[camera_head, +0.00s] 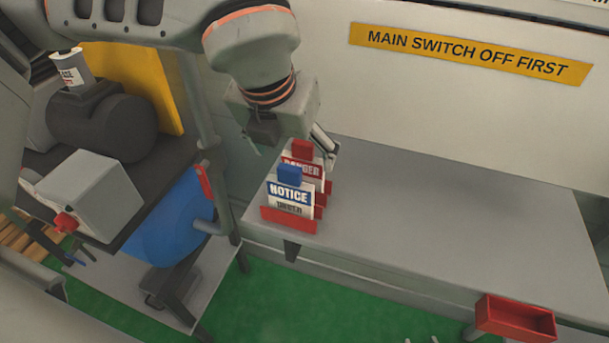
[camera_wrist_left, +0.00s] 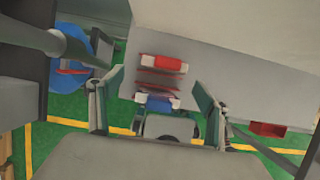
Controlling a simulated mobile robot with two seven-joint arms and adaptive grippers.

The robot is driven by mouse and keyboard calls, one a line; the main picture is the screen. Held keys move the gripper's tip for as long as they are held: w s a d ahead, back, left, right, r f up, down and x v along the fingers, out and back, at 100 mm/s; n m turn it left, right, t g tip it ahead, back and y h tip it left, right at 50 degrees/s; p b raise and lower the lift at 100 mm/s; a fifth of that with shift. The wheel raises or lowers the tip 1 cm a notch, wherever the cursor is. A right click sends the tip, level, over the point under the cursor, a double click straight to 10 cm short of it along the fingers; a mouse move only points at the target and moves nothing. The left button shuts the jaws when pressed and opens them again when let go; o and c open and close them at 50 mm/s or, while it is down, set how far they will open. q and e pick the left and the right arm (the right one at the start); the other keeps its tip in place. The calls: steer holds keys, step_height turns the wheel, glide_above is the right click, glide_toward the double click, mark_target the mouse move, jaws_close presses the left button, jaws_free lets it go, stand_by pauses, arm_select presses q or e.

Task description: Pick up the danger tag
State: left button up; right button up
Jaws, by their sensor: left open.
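The danger tag (camera_head: 302,165) is a white card with a red "DANGER" band and a red top. It stands in a red rack (camera_head: 290,222) on the grey bench, partly hidden behind the notice tag (camera_head: 290,192), which has a blue top. In the left wrist view, a red-and-white top (camera_wrist_left: 164,64) shows beyond the blue one (camera_wrist_left: 157,103). My left gripper (camera_head: 292,147) is open over the rack, pointing down, with nothing seen between its fingers (camera_wrist_left: 156,108). Contact with the danger tag cannot be told. My right gripper is not clearly seen.
The bench (camera_head: 430,220) is clear right of the rack. A red open box (camera_head: 515,318) is at its front right. At left are a blue rounded body (camera_head: 170,225), a dark motor (camera_head: 105,122) and a grey box (camera_head: 92,190). A wall with a yellow sign (camera_head: 470,53) stands behind.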

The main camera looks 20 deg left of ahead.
mark_target(301, 160)
arm_select(q)
steer(key=shift+w+d+p+x, duration=0.15)
steer(key=shift+w+x, duration=0.05)
steer(key=shift+x, duration=1.55)
steer(key=shift+w+d+p+x, duration=0.15)
steer(key=shift+x, duration=1.65)
steer(key=shift+r, duration=0.2)
steer(key=c, duration=1.2)
